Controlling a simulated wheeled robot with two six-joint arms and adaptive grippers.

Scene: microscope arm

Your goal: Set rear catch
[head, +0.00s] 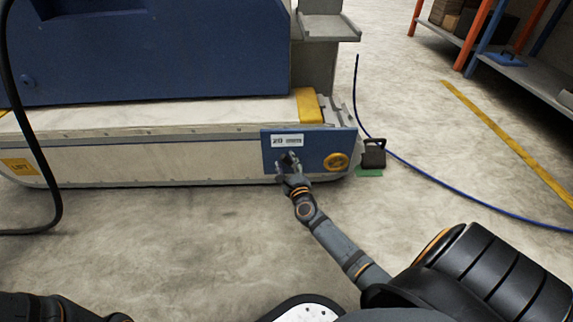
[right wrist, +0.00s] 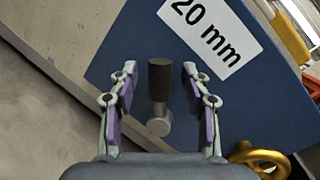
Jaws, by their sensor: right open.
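A blue panel (head: 320,141) with a "20 mm" label (head: 286,141) sits at the right end of the long pale machine base. In the right wrist view a short peg-like catch handle (right wrist: 160,80), dark with a grey metal end, stands in front of the blue panel (right wrist: 125,60). My right gripper (head: 285,165) is open at the panel, just below the label. In the right wrist view its two fingers (right wrist: 160,70) lie on either side of the handle, with a gap visible on both sides. In the head view the gripper hides the handle. My left gripper is out of view.
A yellow round knob (head: 336,161) is on the panel, right of my gripper; it shows as a ring (right wrist: 262,160) in the wrist view. The floor in front is clear.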

